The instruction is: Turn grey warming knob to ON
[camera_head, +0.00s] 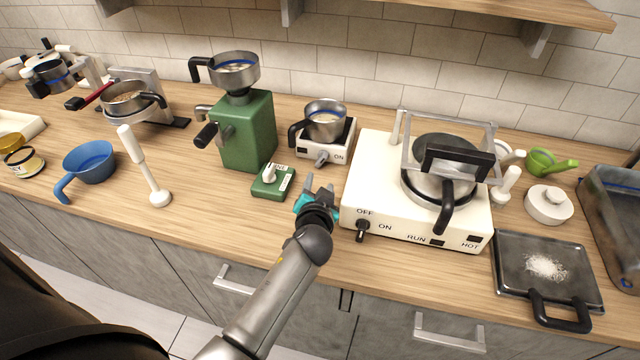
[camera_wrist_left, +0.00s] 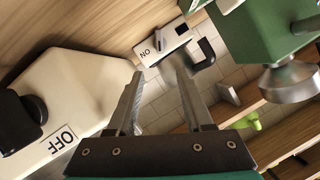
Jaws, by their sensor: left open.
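The grey warming knob (camera_head: 321,158) is on the front of a small white warmer (camera_head: 346,138). Its pointer's exact setting is hard to tell; an ON label is right of it. A steel pot (camera_head: 326,121) with a black handle stands on the warmer. My left gripper (camera_head: 319,188) is open and empty, just in front of the warmer and apart from the knob. In the left wrist view the warmer (camera_wrist_left: 160,40) lies beyond the open fingertips (camera_wrist_left: 160,72), its ON label upside down. My right gripper is out of view.
A green grinder (camera_head: 250,132) and a green switch box (camera_head: 272,183) stand left of my gripper. Bare counter lies in front of the switch box.

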